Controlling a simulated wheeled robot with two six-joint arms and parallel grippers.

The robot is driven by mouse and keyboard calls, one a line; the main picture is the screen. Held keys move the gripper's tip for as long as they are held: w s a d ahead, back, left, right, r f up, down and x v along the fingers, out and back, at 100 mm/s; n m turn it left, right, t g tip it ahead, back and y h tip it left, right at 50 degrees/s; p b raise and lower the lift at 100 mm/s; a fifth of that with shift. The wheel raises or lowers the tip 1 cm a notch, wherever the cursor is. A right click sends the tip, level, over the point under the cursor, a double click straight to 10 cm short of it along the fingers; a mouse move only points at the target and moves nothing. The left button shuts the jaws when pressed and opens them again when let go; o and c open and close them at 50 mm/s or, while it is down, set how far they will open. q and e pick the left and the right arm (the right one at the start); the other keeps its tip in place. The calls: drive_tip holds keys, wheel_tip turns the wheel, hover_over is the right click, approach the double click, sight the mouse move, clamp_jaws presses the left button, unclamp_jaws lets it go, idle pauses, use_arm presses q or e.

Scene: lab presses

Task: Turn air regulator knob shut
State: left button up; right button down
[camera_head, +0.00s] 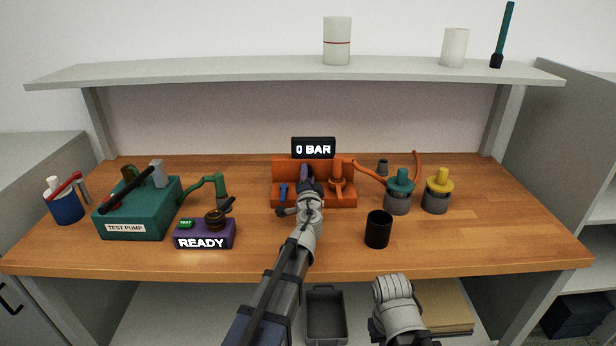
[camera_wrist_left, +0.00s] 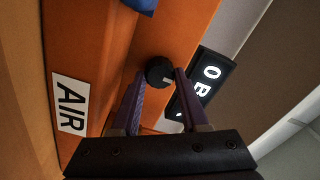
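The air regulator knob (camera_wrist_left: 160,71) is a small round black knob with a pale mark, on an orange body (camera_wrist_left: 105,55). A white AIR label (camera_wrist_left: 71,104) is on that body. My left gripper (camera_wrist_left: 160,76) points at the knob, with one purple finger on each side of it and the fingers apart. Whether the fingertips touch the knob is unclear. In the head view my left gripper (camera_head: 306,174) is at the orange unit (camera_head: 345,201), and my arm hides the knob. The black display (camera_head: 314,147) behind reads 0 BAR. My right gripper is out of view.
A blue-handled part (camera_head: 283,190) is left of my gripper. A black cup (camera_head: 378,229), a teal-topped canister (camera_head: 399,190) and a yellow-topped one (camera_head: 437,194) stand to the right. A green test pump (camera_head: 140,212) and a purple READY box (camera_head: 203,235) are left. The front-right tabletop is clear.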

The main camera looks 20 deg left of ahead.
use_arm(q)
drive_tip(key=o, duration=0.4)
drive_tip(key=shift+o, duration=0.2)
drive_tip(key=shift+s, duration=0.15)
drive_tip(key=v, duration=0.7)
drive_tip(key=shift+s+d, duration=0.15)
drive_tip(key=shift+s, duration=0.2)
